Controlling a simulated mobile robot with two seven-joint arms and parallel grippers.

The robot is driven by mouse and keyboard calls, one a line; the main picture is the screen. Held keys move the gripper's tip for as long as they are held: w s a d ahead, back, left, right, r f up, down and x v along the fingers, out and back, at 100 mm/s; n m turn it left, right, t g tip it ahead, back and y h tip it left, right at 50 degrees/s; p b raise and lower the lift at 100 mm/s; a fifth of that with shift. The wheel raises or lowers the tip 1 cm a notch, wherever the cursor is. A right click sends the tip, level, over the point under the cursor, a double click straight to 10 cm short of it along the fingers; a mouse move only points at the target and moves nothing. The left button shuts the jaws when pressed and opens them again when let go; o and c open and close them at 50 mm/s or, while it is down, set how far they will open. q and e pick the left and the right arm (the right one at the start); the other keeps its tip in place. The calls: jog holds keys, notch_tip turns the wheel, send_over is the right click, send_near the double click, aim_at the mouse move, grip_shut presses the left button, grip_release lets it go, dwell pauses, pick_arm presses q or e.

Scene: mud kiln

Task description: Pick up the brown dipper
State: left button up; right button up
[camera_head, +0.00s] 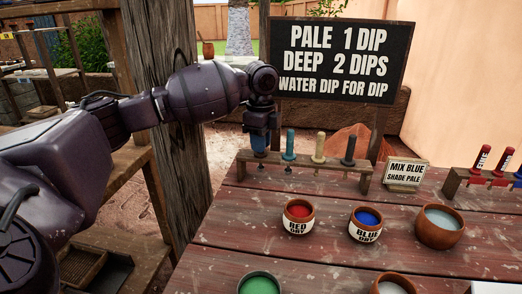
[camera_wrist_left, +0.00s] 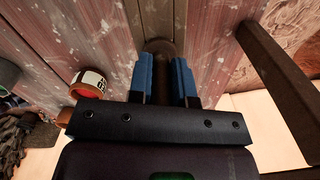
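My left gripper (camera_head: 259,151) points down at the left end of the wooden dipper rack (camera_head: 299,173) in the head view. The brown dipper (camera_wrist_left: 161,65) stands between its two blue fingers in the left wrist view, with a finger on each side. I cannot tell whether the fingers press on it or stand slightly apart from it. In the head view the gripper hides the brown dipper. A teal dipper (camera_head: 290,145), a cream dipper (camera_head: 319,147) and a dark grey dipper (camera_head: 349,149) stand upright in the same rack. My right gripper is not in view.
A red pot (camera_head: 298,216), a blue pot (camera_head: 364,225) and a bowl of pale liquid (camera_head: 440,227) stand in front of the rack. A green pot (camera_head: 259,285) is nearer. A small sign (camera_head: 406,173) and another rack (camera_head: 480,180) stand to the right.

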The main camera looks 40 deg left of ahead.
pick_arm(q)
grip_shut()
notch_tip(320, 180, up, 20)
jog(key=p, duration=0.5)
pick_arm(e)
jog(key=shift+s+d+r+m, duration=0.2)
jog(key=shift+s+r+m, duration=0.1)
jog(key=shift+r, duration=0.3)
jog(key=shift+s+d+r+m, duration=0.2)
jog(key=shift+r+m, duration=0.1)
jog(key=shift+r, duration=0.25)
